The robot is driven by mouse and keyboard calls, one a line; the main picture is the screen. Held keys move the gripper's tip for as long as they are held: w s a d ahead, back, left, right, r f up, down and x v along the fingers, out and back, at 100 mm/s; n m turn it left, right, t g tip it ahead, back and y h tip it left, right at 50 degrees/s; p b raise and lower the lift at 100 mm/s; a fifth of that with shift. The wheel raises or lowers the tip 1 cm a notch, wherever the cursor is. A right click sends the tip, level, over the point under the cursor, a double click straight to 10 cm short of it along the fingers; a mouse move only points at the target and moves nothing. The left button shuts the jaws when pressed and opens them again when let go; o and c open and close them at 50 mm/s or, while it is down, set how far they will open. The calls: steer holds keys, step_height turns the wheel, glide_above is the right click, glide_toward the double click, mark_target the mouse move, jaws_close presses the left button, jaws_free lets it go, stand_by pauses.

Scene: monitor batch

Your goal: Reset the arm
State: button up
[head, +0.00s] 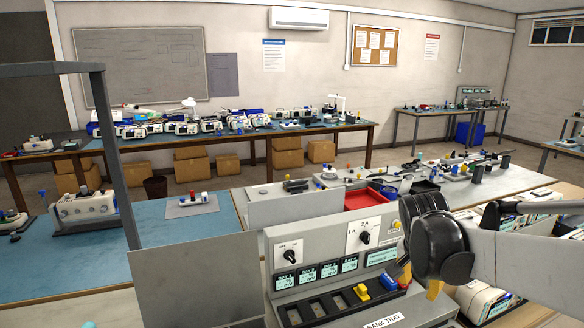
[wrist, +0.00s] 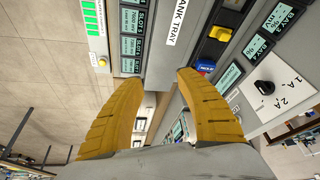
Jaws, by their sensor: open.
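My gripper (head: 420,284) hangs in front of the right side of a grey charging console (head: 290,238), its yellow fingers pointing down. In the wrist view my gripper (wrist: 163,80) has its two yellow fingers spread wide, with nothing between them. The arm comes in from the right edge of the head view, and its black joint hides part of the console and bench behind. Whether the fingers touch the console cannot be told from the head view, but the wrist view shows a gap beyond them.
The console has a knob (head: 290,256), several small displays and a slot row holding a yellow block (head: 362,292) and a blue block (head: 389,283). A red tray (head: 370,199) lies behind it. White devices (head: 482,298) crowd the lower right.

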steer(key=s+a+n+t+y, duration=0.1)
steer(key=s+a+n, duration=0.2)
steer(key=s, duration=0.3)
steer(key=s+a+r+n+t+y, duration=0.1)
steer(key=s+a+n, duration=0.2)
steer(key=s, duration=0.4)
steer(key=s+a+n+t+y, duration=0.1)
steer(key=s+a+n+t, duration=0.1)
steer(key=s, duration=0.4)
steer(key=shift+s+a+r+n, duration=0.25)
steer(key=shift+a+n, duration=0.55)
steer(key=shift+a, duration=0.4)
